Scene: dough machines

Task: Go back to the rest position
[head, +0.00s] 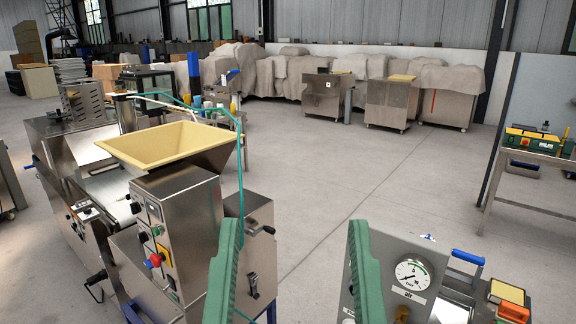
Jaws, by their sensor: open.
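My gripper (296,262) shows at the bottom middle of the head view as two green ribbed fingers, wide apart with nothing between them. Grey floor shows through the gap. The left finger is in front of the right side of a steel dough machine (180,235) with a cream hopper (168,147) on top. The right finger overlaps the left edge of a steel panel with a round gauge (412,274). I cannot tell whether either finger touches these. The rest position itself is not marked in the view.
A blue handle (467,258) and an orange-topped block (511,296) sit at the lower right. A steel table (535,160) stands at the right. Covered machines (265,75) line the back wall. The floor (345,170) in the middle is clear.

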